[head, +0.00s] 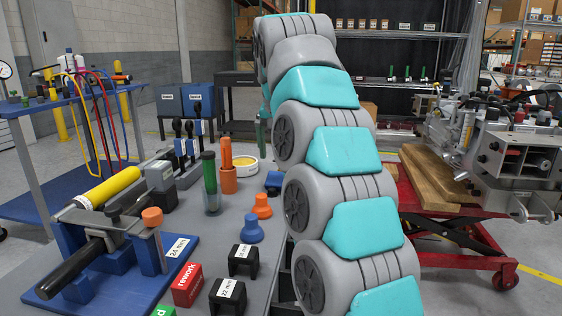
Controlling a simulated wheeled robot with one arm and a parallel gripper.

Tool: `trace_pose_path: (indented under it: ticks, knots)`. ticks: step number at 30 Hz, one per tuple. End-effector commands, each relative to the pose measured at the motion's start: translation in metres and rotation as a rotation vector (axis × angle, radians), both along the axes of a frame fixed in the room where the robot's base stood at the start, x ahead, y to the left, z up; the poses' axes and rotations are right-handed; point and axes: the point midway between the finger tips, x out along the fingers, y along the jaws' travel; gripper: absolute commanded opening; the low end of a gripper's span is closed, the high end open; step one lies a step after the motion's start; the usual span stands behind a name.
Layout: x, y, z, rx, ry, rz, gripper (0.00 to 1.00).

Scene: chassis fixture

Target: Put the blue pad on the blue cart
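A blue stepped round piece (250,231) stands upright on the grey table (205,240), in front of a similar orange piece (261,206). Another blue piece (273,181) lies farther back beside my arm. I cannot tell which of these blue pieces is the pad. The blue cart (62,190) is at the left, with a blue upper shelf and a blue lower deck. My arm rises through the middle of the view and covers part of the table's right side. My gripper does not show.
A blue fixture (110,270) holding a yellow-and-black tool fills the table's front left. Black blocks (243,260), a red block (187,285) and green and orange handled tools (209,185) stand nearby. Cables hang over the cart. A red lift cart (460,225) with machinery is at the right.

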Motion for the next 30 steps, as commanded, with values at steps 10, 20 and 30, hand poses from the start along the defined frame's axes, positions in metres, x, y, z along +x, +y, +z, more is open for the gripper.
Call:
trace_pose_path:
  ticks: [10, 20, 30]
  knots:
    - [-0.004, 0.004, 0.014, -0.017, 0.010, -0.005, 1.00]
    - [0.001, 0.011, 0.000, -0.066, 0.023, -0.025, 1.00]
    - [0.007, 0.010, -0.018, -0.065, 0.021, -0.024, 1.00]
